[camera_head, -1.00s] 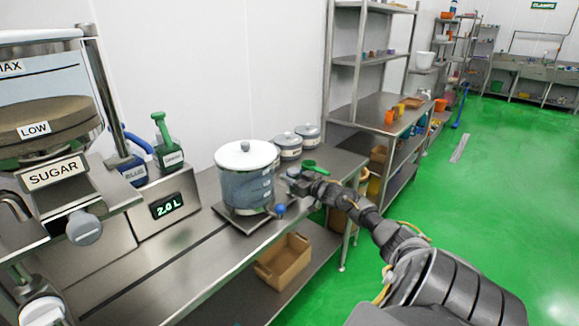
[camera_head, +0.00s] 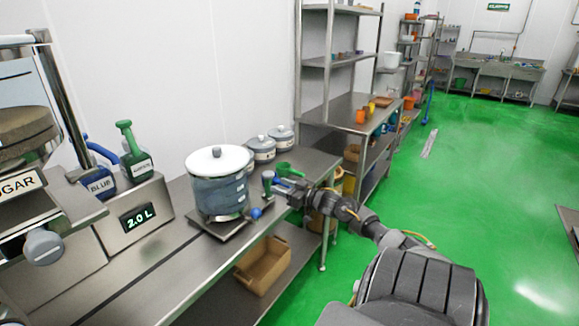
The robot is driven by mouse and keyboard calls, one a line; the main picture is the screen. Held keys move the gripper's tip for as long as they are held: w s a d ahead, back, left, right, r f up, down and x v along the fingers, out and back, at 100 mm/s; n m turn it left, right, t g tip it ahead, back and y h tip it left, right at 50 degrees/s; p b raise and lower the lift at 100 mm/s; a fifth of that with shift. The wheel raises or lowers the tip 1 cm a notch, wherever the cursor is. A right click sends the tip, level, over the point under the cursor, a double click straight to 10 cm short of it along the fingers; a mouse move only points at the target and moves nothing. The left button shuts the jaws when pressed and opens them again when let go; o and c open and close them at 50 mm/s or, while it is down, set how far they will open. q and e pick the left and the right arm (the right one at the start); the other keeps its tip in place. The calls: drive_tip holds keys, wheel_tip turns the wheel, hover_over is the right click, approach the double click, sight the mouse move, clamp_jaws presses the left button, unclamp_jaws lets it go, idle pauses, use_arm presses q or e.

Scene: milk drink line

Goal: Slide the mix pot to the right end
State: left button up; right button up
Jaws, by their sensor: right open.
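The mix pot (camera_head: 220,186), a large see-through grey-blue vessel with a white lid, stands upright on a flat metal plate (camera_head: 203,226) on the steel bench. A blue knob (camera_head: 256,213) is at its lower right side. My right gripper (camera_head: 279,187) is open and empty just right of the pot, over the bench's right part. A gap shows between it and the pot's wall. My left gripper is not in view.
Two lidded grey pots (camera_head: 261,149) and a green cup (camera_head: 284,169) stand at the bench's right end. A box with a 2.0 L display (camera_head: 137,217) and the sugar hopper (camera_head: 22,160) are on the left. A brown crate (camera_head: 263,265) sits on the lower shelf.

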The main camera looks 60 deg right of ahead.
drive_tip(key=s, duration=0.3)
idle(0.7)
